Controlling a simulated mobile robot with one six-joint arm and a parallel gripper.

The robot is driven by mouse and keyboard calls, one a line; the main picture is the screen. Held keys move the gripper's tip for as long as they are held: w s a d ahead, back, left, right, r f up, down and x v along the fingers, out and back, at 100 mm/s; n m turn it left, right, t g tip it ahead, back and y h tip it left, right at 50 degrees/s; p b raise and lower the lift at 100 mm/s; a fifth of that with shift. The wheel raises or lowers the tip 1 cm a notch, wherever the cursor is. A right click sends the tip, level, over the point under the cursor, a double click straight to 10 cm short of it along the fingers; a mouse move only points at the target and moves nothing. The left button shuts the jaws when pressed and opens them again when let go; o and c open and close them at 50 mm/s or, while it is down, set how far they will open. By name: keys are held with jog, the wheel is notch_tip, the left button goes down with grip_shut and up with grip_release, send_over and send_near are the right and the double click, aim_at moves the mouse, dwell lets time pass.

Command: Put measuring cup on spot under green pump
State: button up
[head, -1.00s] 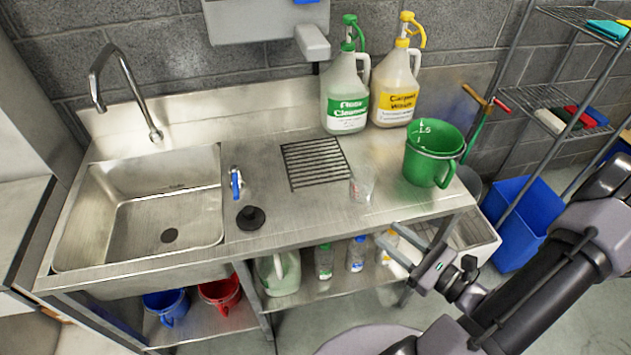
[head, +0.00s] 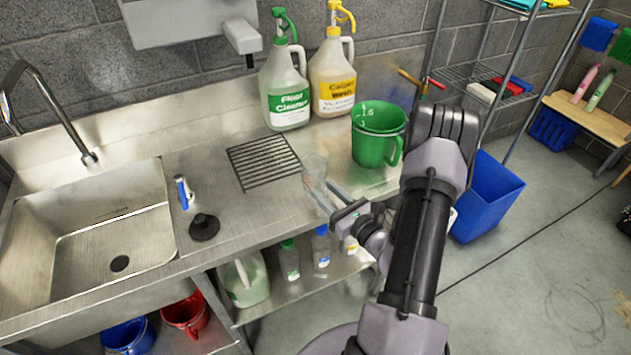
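The clear measuring cup (head: 315,168) stands on the steel counter, right of the black drain grate (head: 263,162). My gripper (head: 319,183) reaches in from the lower right, its two fingers apart and their tips at the cup's near side. I cannot tell whether they touch it. The green pump (head: 281,22) tops a white floor cleaner jug (head: 289,88) at the back of the counter, behind the grate. The counter in front of that jug is bare apart from the grate.
A carpet wash jug (head: 332,75) with a yellow pump stands right of the floor cleaner. A green bucket (head: 377,138) stands right of the cup, close to my arm. The sink (head: 90,235), a blue-handled tap (head: 182,192) and a black plug (head: 204,227) are left.

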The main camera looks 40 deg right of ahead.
jog(key=shift+w, duration=0.25)
grip_shut()
dwell(1.3)
